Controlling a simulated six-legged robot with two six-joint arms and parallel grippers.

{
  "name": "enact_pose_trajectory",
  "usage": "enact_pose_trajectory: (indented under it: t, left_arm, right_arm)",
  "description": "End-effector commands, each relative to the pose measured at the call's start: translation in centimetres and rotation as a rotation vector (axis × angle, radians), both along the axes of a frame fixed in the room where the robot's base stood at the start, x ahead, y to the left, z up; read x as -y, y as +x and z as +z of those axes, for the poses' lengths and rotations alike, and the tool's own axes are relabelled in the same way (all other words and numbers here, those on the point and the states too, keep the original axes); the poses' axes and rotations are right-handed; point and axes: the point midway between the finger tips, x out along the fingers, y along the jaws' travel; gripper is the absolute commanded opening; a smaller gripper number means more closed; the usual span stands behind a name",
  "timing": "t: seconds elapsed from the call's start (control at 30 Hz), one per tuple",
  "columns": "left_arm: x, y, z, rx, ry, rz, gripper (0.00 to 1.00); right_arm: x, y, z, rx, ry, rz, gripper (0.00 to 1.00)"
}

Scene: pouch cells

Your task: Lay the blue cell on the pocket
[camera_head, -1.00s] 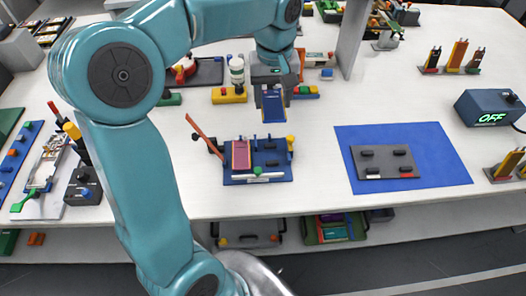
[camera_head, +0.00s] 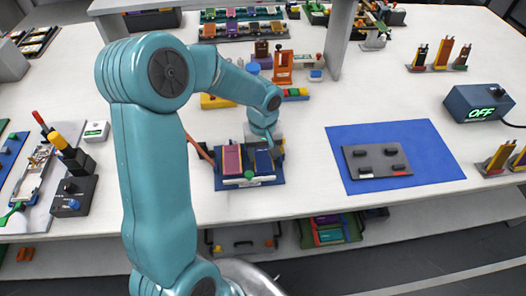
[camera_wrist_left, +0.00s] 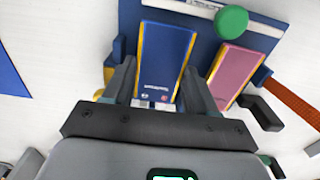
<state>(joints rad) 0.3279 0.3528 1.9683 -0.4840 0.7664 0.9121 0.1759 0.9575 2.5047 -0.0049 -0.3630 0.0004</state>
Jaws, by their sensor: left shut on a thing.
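My left gripper (camera_head: 265,143) is shut on the blue cell (camera_head: 263,161) at the right half of the dark blue fixture (camera_head: 226,185). In the left wrist view the blue cell (camera_wrist_left: 162,60) lies between the two fingers (camera_wrist_left: 160,88), its printed face toward the camera. It is lined up beside the pink cell (camera_head: 231,160), which lies on the fixture's left half. The pocket under the blue cell is hidden. I cannot tell whether the cell touches it. The pink cell also shows in the left wrist view (camera_wrist_left: 236,72). My right gripper is not in view.
A green knob (camera_head: 249,175) stands at the fixture's front edge, close to the cells. A reddish-brown lever (camera_head: 202,152) sticks out at its left. A blue mat (camera_head: 435,150) with a grey plate (camera_head: 376,167) lies to the right. Bare white table separates mat and fixture.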

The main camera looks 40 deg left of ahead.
Motion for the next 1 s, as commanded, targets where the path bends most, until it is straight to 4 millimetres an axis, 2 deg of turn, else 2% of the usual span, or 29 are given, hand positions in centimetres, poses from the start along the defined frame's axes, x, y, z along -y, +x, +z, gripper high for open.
enact_pose_trajectory:
  t: [0.4, 0.43, 0.77, 0.87, 1.0]
  left_arm:
    - [0.0, 0.1, -0.7, 0.002, 0.001, 0.0, 0.3]
    - [0.0, 0.0, -0.5, 0.002, 0.001, 0.0, 0.67]
    - [0.0, 0.0, -0.2, 0.002, 0.001, 0.0, 0.67]
    - [0.0, 0.1, 0.6, 0.004, 0.002, 0.0, 0.67]
    - [0.0, 0.2, 3.6, 0.009, 0.003, 0.0, 0.67]
  right_arm:
    - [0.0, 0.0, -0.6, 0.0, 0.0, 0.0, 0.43]
    - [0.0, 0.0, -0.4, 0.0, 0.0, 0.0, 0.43]
    - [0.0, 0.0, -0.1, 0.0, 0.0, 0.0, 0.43]
    - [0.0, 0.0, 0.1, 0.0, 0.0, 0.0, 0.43]
    - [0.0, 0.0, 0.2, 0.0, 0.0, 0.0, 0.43]
